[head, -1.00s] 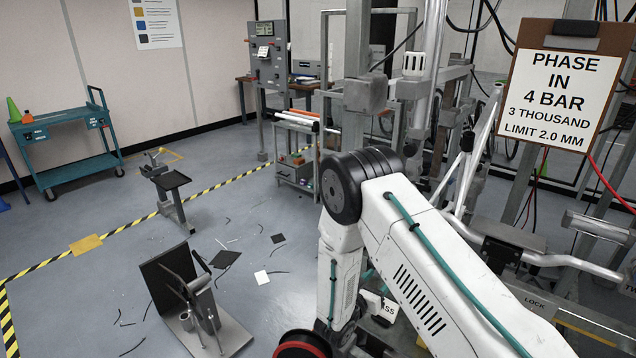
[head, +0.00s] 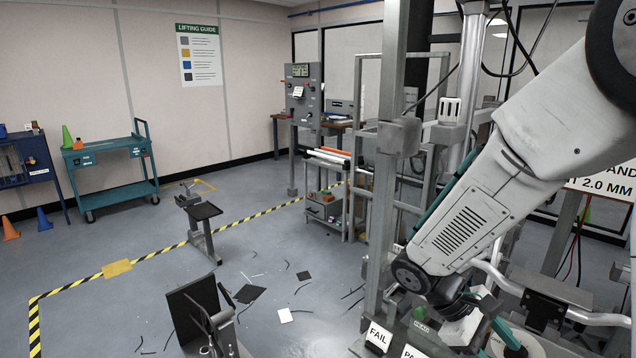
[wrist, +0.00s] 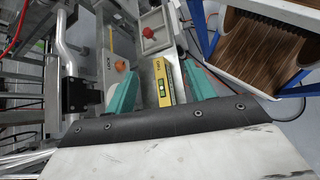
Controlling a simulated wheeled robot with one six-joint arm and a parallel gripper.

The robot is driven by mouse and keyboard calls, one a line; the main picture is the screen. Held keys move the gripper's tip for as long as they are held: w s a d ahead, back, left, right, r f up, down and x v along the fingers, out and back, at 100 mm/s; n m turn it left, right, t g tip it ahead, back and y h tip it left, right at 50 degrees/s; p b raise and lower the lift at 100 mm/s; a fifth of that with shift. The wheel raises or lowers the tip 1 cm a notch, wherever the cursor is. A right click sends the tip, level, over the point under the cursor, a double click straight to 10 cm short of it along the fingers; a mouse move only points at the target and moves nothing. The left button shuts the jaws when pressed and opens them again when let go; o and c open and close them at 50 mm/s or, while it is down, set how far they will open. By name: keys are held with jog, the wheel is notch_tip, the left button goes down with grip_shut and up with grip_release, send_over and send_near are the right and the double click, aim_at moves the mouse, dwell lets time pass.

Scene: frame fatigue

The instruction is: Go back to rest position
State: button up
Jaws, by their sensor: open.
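My gripper shows in the wrist view (wrist: 163,88), with its two teal fingers spread apart and nothing clasped between them. A yellow-faced device (wrist: 161,82) appears in the gap between the fingers, beyond them; how far beyond is unclear. In the head view my white arm slopes down from the upper right, and its wrist end is low, near the frame's metal bars.
The metal test frame (head: 383,200) stands close beside my arm, with a bent handlebar (head: 525,295) at lower right. A red button box (wrist: 152,32) and a blue-framed panel (wrist: 255,45) lie near the gripper. Floor at left is mostly open, with scattered debris.

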jog(key=s+a+r+m+t+y, duration=0.2)
jog(key=s+r+m+t+y, duration=0.1)
jog(key=s+r, duration=0.3)
jog(key=s+a+r+m+t+y, duration=0.2)
jog(key=s+r+m+t+y, duration=0.1)
jog(key=s+r, duration=0.4)
jog(key=shift+s+a+r+m+t+y, duration=0.25)
jog(key=shift+r+m+y, duration=0.5)
jog(key=shift+y, duration=0.55)
